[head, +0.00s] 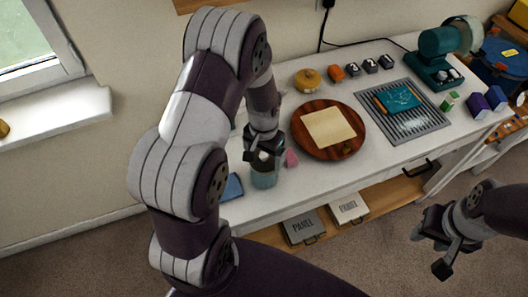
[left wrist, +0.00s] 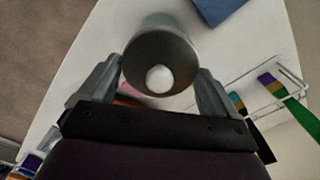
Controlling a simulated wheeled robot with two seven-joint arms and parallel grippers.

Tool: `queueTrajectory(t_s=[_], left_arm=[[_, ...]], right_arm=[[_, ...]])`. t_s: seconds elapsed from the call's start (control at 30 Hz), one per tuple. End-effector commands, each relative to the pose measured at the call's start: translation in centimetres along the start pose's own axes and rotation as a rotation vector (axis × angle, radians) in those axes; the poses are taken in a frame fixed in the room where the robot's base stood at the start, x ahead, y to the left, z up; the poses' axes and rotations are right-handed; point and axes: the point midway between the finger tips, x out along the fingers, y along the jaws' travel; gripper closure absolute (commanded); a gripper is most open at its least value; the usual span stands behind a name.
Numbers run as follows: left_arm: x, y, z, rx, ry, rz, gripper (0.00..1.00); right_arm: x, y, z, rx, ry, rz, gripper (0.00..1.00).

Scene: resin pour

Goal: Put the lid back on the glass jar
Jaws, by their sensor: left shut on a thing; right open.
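The glass jar (head: 264,180), bluish-green, stands upright near the table's front edge in the head view. My left gripper (head: 262,158) is directly above it, pointing down. In the left wrist view, my left gripper (left wrist: 161,72) is shut on the round grey lid (left wrist: 160,45), with a white knob in the middle between the fingers. The lid is over the jar's mouth; I cannot tell whether it touches the rim. My right gripper (head: 447,243) is open and empty, out over the floor in front of the table.
A pink piece (head: 290,158) is close right of the jar, and a blue pad (head: 232,187) is to its left. A round wooden board (head: 355,145) with a cream sheet lies further right. The left wrist view shows a white wire rack (left wrist: 262,98) with brushes.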

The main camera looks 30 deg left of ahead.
Motion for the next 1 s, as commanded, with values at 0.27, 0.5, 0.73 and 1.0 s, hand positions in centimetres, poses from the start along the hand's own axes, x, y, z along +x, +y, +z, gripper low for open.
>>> queueTrajectory(t_s=[0.27, 0.5, 0.73, 1.0], left_arm=[[0.0, 0.0, 0.0, 0.000, 0.000, 0.000, 0.38], [0.0, 0.0, 0.0, 0.000, 0.000, 0.000, 0.00], [-0.1, 0.0, 0.0, 0.000, 0.000, 0.000, 0.00], [-2.0, 0.0, 0.0, 0.000, 0.000, 0.000, 0.00]], right_arm=[[-0.1, 0.0, 0.0, 0.000, 0.000, 0.000, 0.57], [-0.1, 0.0, 0.0, 0.000, 0.000, 0.000, 0.57], [-0.1, 0.0, 0.0, 0.000, 0.000, 0.000, 0.57], [-1.9, 0.0, -0.2, 0.000, 0.000, 0.000, 0.57]])
